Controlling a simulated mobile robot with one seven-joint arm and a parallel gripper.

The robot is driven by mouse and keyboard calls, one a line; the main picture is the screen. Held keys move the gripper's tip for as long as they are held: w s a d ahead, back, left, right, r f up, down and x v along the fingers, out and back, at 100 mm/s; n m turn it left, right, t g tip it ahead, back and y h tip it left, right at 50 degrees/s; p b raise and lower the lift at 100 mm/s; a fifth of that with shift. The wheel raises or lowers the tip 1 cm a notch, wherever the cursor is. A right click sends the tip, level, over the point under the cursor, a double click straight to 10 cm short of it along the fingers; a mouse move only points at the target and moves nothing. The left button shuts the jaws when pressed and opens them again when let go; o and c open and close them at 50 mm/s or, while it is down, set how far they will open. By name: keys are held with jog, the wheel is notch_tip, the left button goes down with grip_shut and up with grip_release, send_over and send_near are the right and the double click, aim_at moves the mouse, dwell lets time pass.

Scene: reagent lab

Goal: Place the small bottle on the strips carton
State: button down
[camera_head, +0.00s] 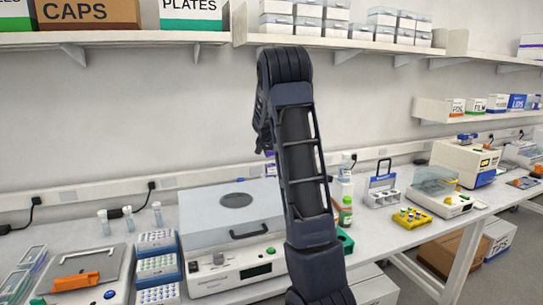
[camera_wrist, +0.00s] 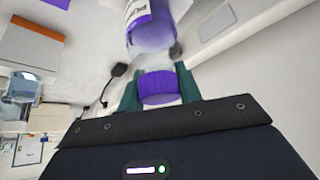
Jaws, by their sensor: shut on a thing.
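In the wrist view my gripper (camera_wrist: 160,88) has its green fingers closed on the sides of the purple cap of the small bottle (camera_wrist: 157,87). A body with purple and a white lettered label (camera_wrist: 150,32) shows just beyond the cap; it appears to belong to this bottle, but the join is not clear. In the head view my raised arm hides the gripper, and only a speck of purple shows at the arm's left edge. I cannot pick out a carton marked strips in either view. A grey-white box with an orange band (camera_wrist: 32,42) is in the wrist view; I read no name on it.
Shelves above hold a CAPS carton (camera_head: 88,12), a PLATES carton (camera_head: 191,12) and several small boxes (camera_head: 497,104).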

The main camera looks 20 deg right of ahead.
jog(key=shift+f, duration=0.1)
jog(key=c, duration=1)
grip_release()
jog(key=shift+o, duration=0.2)
jog(key=v, duration=1.1)
jog(key=s+a+r+n+y, duration=0.1)
jog(key=s+a+r, duration=0.15)
jog(key=s, duration=0.85)
jog(key=s+a+f+n+y, duration=0.1)
jog(key=s+a+f+n, duration=0.1)
jog(key=s, duration=0.9)
jog(key=s+a+f+n+y, duration=0.1)
jog(key=s+a, duration=0.3)
jog(key=s, duration=0.7)
jog(key=s+a+f+n+y, duration=0.1)
jog(key=s+a+f+n, duration=0.2)
jog(key=s, duration=0.9)
jog(key=shift+a+n+g, duration=0.3)
jog(key=shift+a+n, duration=0.1)
jog(key=shift+a, duration=0.05)
jog(key=shift+s, duration=0.1)
